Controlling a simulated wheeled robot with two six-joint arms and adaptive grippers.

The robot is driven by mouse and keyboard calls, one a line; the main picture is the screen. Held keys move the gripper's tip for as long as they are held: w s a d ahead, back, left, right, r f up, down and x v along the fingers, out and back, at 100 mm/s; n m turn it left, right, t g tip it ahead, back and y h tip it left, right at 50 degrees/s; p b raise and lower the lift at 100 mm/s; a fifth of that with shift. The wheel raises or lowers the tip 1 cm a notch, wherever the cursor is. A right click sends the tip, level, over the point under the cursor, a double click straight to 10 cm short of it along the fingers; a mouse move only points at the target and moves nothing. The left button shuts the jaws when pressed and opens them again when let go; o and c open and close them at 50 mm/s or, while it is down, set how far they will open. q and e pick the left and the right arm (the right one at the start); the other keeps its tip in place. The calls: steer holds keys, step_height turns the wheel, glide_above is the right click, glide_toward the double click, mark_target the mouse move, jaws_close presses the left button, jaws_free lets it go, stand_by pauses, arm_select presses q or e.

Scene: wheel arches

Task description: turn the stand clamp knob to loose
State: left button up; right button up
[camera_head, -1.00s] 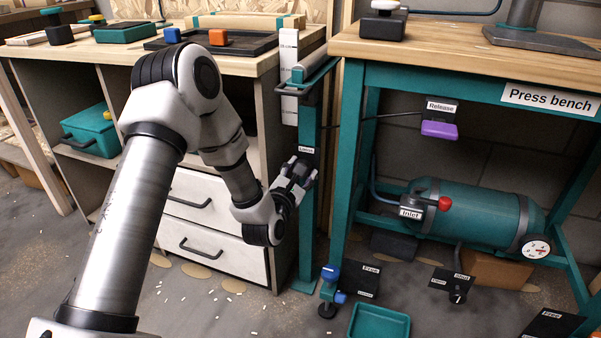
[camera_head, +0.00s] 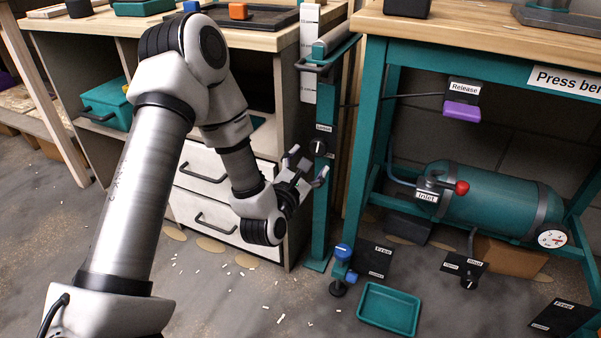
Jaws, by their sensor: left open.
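The stand clamp knob (camera_head: 318,147) is a round black knob with a white pointer line, set on the teal upright post of the stand (camera_head: 320,220). The line looks nearly upright, toward a small label (camera_head: 323,128) whose word is too small to read surely. My left gripper (camera_head: 308,166) is open and empty, just below and left of the knob. Its fingers point up and right toward the post, and the knob shows clear above them. I cannot tell how far the fingertips are from the post. My right gripper is out of view.
A white-drawer cabinet (camera_head: 215,215) stands left of the post. The press bench (camera_head: 450,60) is close on the right, with a purple release lever (camera_head: 462,112) and a teal tank (camera_head: 490,203) below. A teal tray (camera_head: 389,309) lies on the floor.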

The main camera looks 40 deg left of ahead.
arm_select(q)
steer(key=v, duration=0.6)
steer(key=shift+w, duration=0.1)
